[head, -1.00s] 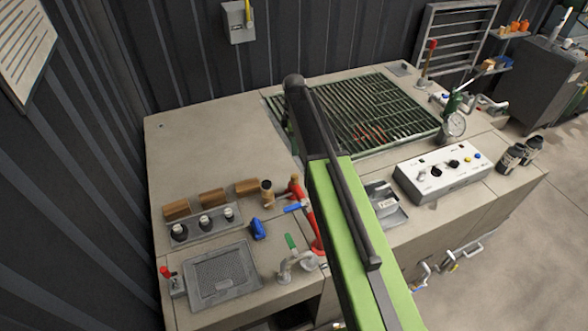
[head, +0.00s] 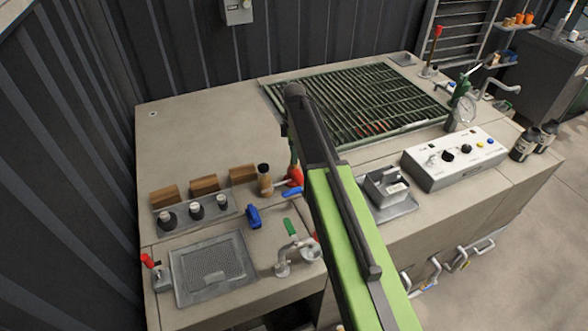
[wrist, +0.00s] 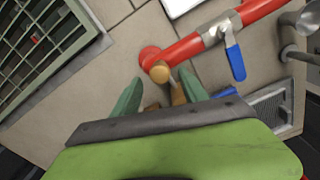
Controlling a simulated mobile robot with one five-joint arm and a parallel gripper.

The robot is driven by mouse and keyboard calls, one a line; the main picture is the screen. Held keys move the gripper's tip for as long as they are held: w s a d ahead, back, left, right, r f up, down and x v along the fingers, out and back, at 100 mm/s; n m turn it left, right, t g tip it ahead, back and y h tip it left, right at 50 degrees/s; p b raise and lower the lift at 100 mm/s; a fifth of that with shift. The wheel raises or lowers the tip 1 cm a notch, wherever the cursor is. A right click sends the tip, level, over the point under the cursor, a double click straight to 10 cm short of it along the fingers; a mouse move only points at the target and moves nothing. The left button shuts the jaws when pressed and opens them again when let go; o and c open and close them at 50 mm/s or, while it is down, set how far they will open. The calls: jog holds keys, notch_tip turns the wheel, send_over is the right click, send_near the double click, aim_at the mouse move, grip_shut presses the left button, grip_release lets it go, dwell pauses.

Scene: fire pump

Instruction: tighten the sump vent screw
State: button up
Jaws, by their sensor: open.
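A tan round-topped knob (wrist: 160,71) stands at the end of a red pipe (wrist: 205,42) in the wrist view. It seems to match the tan-topped upright piece (head: 265,179) beside the red pipe end (head: 294,175) in the head view. I cannot tell for sure which part is the sump vent screw. My gripper (wrist: 157,92) is open, its two green fingers apart and nothing seen between the tips. The tan knob appears just beyond and between them; contact cannot be judged. In the head view my arm hides most of the red pipe and the fingers are barely visible.
A blue-handled valve (wrist: 235,60) sits on the red pipe. A slatted green grate (head: 360,105) lies behind. A control box (head: 455,158) and a small grey tray (head: 388,208) are right of my arm. Wooden blocks (head: 204,185) and black knobs (head: 196,211) stand left.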

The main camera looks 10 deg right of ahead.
notch_tip(320, 180, down, 3)
jog(key=shift+f+b, duration=0.1)
jog(key=shift+b, duration=0.75)
grip_shut()
